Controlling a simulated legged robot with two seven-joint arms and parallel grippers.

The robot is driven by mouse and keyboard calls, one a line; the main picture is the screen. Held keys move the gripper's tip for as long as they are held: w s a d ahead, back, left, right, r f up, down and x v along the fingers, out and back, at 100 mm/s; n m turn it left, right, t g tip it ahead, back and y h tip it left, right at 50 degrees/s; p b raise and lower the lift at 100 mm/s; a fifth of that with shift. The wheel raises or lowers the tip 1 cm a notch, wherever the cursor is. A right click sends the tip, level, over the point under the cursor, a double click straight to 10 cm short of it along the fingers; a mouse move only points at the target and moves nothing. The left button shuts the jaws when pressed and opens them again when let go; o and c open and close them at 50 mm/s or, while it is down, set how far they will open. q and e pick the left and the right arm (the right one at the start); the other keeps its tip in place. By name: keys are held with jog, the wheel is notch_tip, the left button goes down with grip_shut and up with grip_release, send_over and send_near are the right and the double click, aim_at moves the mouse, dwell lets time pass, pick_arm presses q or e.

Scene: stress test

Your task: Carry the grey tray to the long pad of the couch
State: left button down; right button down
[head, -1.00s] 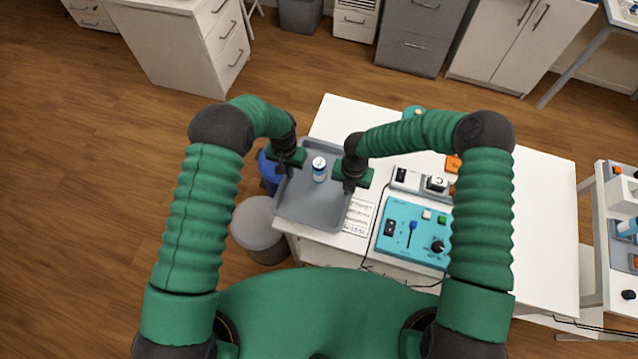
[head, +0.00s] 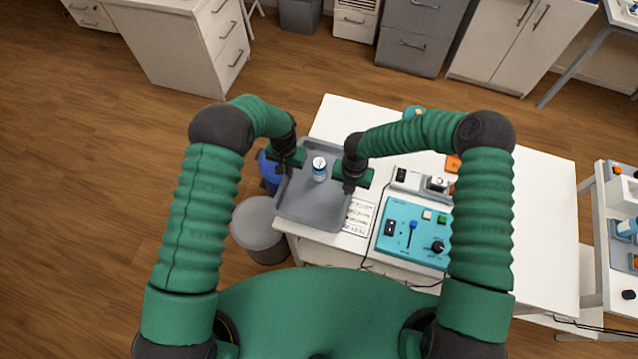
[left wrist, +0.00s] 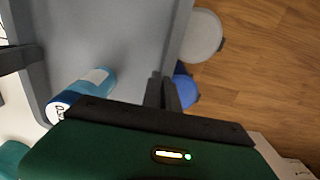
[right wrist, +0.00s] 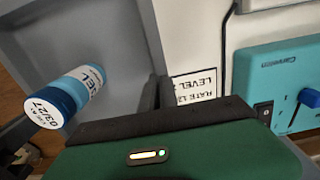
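The grey tray (head: 300,212) is at the left end of the white table, with a blue and white bottle (head: 320,170) standing in it. My left gripper (head: 287,160) is at the tray's left rim, and my right gripper (head: 352,178) is at its right rim. In the left wrist view the fingers (left wrist: 165,92) close on one rim. In the right wrist view the fingers (right wrist: 155,92) close on the opposite rim. I cannot tell whether the tray touches the table. No couch shows in any view.
The white table (head: 530,220) carries a teal control panel (head: 405,235) and a printed sheet (head: 357,218) close right of the tray. A round grey stool (head: 258,225) and a blue container (head: 268,172) stand left of the table. Wood floor (head: 80,200) is open at left.

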pick_arm(q)
jog(key=shift+r, duration=0.15)
